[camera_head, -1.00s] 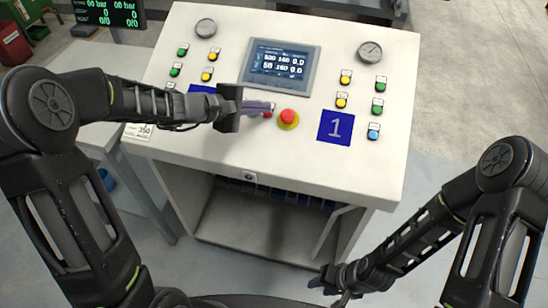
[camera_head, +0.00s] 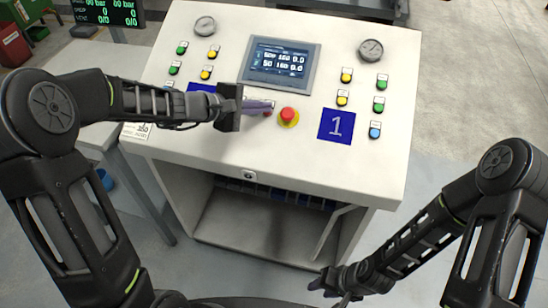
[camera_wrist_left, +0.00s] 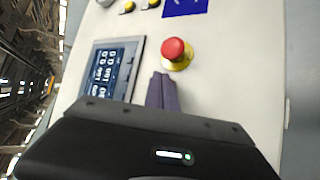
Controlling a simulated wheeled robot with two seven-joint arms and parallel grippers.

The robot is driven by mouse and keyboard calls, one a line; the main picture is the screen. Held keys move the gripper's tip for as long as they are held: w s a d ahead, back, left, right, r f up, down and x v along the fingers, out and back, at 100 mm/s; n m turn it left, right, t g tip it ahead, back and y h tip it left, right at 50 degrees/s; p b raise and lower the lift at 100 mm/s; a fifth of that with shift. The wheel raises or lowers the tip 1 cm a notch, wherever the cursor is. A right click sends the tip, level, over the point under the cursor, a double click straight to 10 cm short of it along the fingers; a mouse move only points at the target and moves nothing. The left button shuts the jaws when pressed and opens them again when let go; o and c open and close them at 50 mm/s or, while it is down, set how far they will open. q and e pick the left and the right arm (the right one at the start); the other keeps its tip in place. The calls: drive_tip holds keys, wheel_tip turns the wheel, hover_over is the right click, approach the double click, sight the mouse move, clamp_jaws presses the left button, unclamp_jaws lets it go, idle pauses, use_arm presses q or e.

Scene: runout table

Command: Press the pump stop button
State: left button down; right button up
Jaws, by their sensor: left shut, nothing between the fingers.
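My left gripper (camera_head: 271,106) is shut and empty, its purple-grey fingers reaching over the white sloped control panel (camera_head: 225,148). A larger red mushroom button (camera_head: 288,115) on a yellow base stands just right of the fingertips. In the left wrist view the fingertips (camera_wrist_left: 163,78) lie just short of this mushroom button (camera_wrist_left: 175,52), apart from it. My right gripper (camera_head: 328,285) hangs low in front of the panel, too small to judge.
A display screen (camera_head: 280,62) sits behind the fingers. Gauges, green, yellow and blue buttons flank it on both sides. A blue plate marked 1 (camera_head: 336,125) is right of the mushroom button; another blue plate (camera_head: 205,88) is partly behind my left arm.

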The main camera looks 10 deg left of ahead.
use_arm(q)
drive_tip(key=shift+w+f+b, duration=0.15)
drive_tip(key=shift+f+b, duration=0.2)
drive_tip(key=shift+b, duration=0.1)
idle(0.3)
drive_tip(key=shift+r, duration=0.15)
drive_tip(key=shift+s+r+p, duration=0.4)
drive_tip(key=shift+r, duration=0.35)
drive_tip(key=shift+r, duration=0.1)
drive_tip(key=s+r+p, duration=0.1)
drive_tip(key=r+p, duration=0.1)
drive_tip(key=r, duration=0.1)
drive_tip(key=s+r+p, duration=0.1)
drive_tip(key=r, duration=0.1)
drive_tip(key=shift+s+a+r, duration=0.1)
drive_tip(key=shift+s, duration=0.2)
idle(1.0)
